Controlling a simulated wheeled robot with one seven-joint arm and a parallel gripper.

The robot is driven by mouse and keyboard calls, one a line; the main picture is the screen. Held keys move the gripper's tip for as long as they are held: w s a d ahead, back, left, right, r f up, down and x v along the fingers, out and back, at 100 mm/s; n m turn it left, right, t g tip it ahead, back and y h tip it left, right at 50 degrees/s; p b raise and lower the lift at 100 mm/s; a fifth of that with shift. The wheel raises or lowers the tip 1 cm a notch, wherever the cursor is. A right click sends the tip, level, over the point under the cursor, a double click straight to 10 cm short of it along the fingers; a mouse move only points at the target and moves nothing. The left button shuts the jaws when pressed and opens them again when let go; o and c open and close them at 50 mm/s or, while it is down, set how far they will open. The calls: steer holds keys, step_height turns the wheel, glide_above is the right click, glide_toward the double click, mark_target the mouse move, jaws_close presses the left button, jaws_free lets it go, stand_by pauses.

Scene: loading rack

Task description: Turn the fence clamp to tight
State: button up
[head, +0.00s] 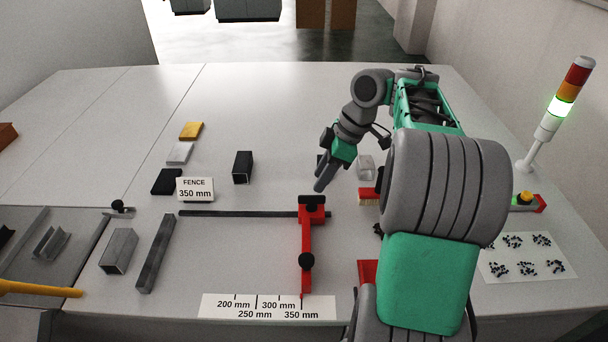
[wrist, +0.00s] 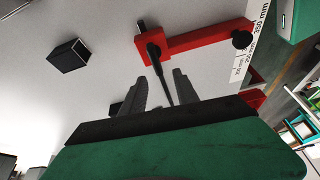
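The red fence (head: 306,235) sits on a dark rail (head: 240,213), its near end by the 350 mm mark of the scale (head: 268,307). A black clamp part (head: 312,200) tops its far end. In the wrist view the fence (wrist: 205,41) carries a black clamp lever (wrist: 155,62) that points toward my gripper (wrist: 158,88). The fingers are apart, with the lever's thin end seen between them; I cannot tell whether they touch it. In the head view my gripper (head: 321,184) is just beyond the clamp. A black knob (head: 306,261) is on the fence's near part.
A sign (head: 195,189) reads "FENCE 350 mm". A dark square tube (head: 242,167) stands left of my gripper. Grey bar stock (head: 156,253) lies at left. The back-left table is clear.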

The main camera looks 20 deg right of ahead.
mark_target(313, 196)
steer(key=shift+n, duration=0.4)
steer(key=x, duration=0.2)
steer(key=b+x, duration=0.1)
steer(key=x, duration=0.1)
steer(key=d+b+x, duration=0.1)
steer(key=x, duration=0.2)
steer(key=shift+f, duration=0.3)
jaws_close()
